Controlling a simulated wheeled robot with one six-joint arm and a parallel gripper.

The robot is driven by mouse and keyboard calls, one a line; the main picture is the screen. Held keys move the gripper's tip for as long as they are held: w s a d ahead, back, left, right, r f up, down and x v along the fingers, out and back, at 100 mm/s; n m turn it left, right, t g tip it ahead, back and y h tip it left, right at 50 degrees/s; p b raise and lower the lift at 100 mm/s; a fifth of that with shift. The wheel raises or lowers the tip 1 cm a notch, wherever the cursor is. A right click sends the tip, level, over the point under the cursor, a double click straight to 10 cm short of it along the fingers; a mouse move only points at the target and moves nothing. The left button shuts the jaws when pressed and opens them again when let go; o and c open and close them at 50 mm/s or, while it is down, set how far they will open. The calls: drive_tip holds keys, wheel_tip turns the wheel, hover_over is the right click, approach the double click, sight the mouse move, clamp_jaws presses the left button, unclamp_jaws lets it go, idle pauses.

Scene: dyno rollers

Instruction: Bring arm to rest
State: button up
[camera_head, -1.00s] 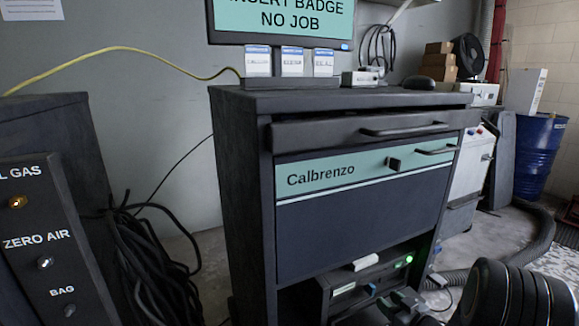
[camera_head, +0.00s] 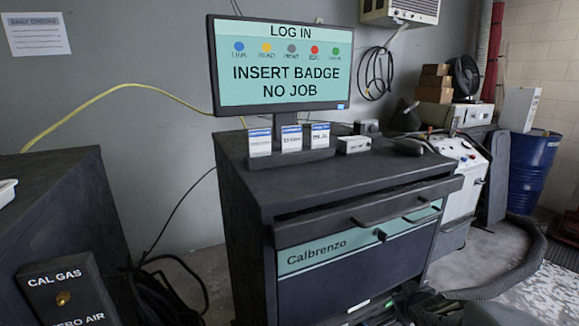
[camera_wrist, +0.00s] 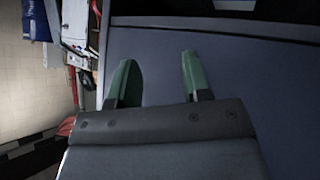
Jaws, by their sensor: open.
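My gripper (camera_wrist: 157,72) shows in the wrist view with its two green fingers apart and nothing between them. Beyond the fingers is a plain dark blue-grey surface that looks like the front of the Calbrenzo cabinet; I cannot tell how far away it is. In the head view, part of what looks like my arm shows at the bottom edge, low in front of the cabinet (camera_head: 250,235). The fingers cannot be made out there.
A monitor (camera_head: 282,68) reading "INSERT BADGE NO JOB" stands on the cabinet, with cards in a holder (camera_head: 290,158) before it. A drawer handle (camera_head: 395,209) juts from the front. A blue drum (camera_head: 533,170) and a dark hose (camera_head: 520,265) are at right. A Cal Gas panel (camera_head: 62,290) is at lower left.

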drive_tip(key=s+a+r+g+y+p, duration=0.1)
drive_tip(key=s+a+r+g+p, duration=0.2)
drive_tip(key=s+a+r+p, duration=0.3)
drive_tip(key=s+a+r+m+g+y+p, duration=0.1)
drive_tip(key=s+a+r+g+p, duration=0.2)
drive_tip(key=r, duration=1.1)
drive_tip(key=s+a+p, duration=0.3)
drive_tip(key=s+a, duration=0.2)
drive_tip(key=s, duration=0.1)
drive_tip(key=shift+s+m+y, duration=0.2)
drive_tip(key=shift+m+y, duration=0.1)
drive_tip(key=shift+y, duration=0.1)
drive_tip(key=shift+c, duration=0.3)
